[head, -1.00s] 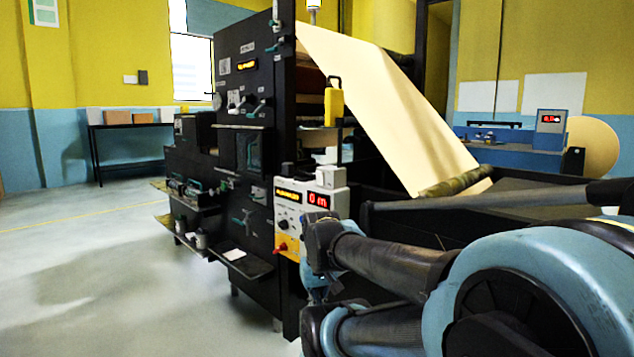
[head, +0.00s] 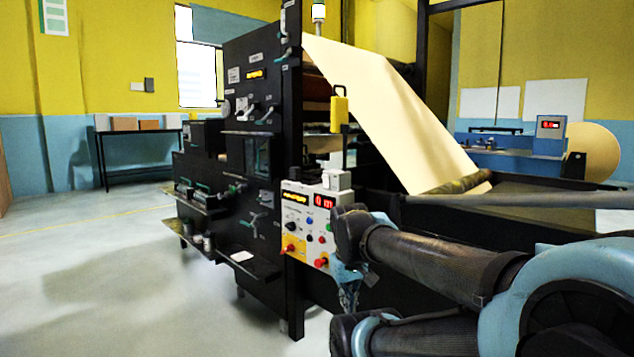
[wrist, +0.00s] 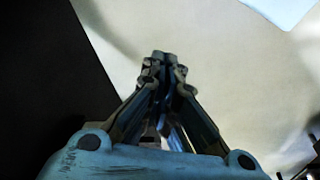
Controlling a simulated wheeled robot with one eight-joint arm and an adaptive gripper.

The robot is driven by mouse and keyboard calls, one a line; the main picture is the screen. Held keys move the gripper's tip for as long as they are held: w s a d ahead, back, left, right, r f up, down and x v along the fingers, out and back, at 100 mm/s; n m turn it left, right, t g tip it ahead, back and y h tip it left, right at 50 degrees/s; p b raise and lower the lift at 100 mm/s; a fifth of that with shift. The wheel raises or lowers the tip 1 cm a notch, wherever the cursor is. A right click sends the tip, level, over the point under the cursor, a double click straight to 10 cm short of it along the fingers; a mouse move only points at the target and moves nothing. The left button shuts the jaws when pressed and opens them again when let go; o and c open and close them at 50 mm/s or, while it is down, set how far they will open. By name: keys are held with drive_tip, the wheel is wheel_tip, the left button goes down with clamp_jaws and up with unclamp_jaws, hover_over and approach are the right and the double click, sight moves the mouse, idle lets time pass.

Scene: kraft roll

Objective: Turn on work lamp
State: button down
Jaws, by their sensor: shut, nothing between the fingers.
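I cannot tell for sure which thing is the work lamp. A small whitish lamp-like fixture (head: 319,12) stands at the top of the black machine (head: 265,160) in the head view. The machine's white and yellow control panel (head: 308,240) carries a red display, several knobs and red and blue buttons. No label on it is readable. My gripper (head: 350,290) is low and just right of the panel in the head view, partly hidden by my arm. In the wrist view my gripper (wrist: 165,62) is shut and empty, with pale floor beyond the fingertips.
A kraft paper web (head: 400,120) slopes down to a roller on the right. A yellow box with a handle (head: 339,112) is on the machine above the panel. Shelves (head: 246,262) jut from the machine's front. The floor at left (head: 90,270) is clear.

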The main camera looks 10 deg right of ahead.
drive_tip(key=w+d+r+n+h, duration=0.1)
drive_tip(key=w+r+n+h, duration=0.2)
drive_tip(key=w+r+n, duration=0.6)
drive_tip(key=w+a+r+n+t+h, duration=0.1)
drive_tip(key=w+a+r+n, duration=0.3)
drive_tip(key=w+r, duration=0.3)
drive_tip(key=w+a+r+n+t+h, duration=0.1)
drive_tip(key=w+a+r+n+h, duration=0.1)
drive_tip(key=w+a+r+n, duration=0.2)
drive_tip(key=w+a+r+n+t+h, duration=0.2)
drive_tip(key=w+a+r+n, duration=0.2)
drive_tip(key=w+r, duration=0.6)
drive_tip(key=w+n, duration=0.2)
drive_tip(key=w, duration=0.3)
drive_tip(key=shift+w+a, duration=0.15)
drive_tip(key=shift+w, duration=0.15)
approach(325, 185)
wheel_tip(325, 185, down, 3)
drive_tip(key=shift+w+d+r, duration=0.1)
drive_tip(key=shift+w+d, duration=0.4)
drive_tip(key=shift+d, duration=0.25)
drive_tip(key=shift+w+d+r, duration=0.1)
drive_tip(key=shift+w+d, duration=0.35)
drive_tip(key=shift+d, duration=0.25)
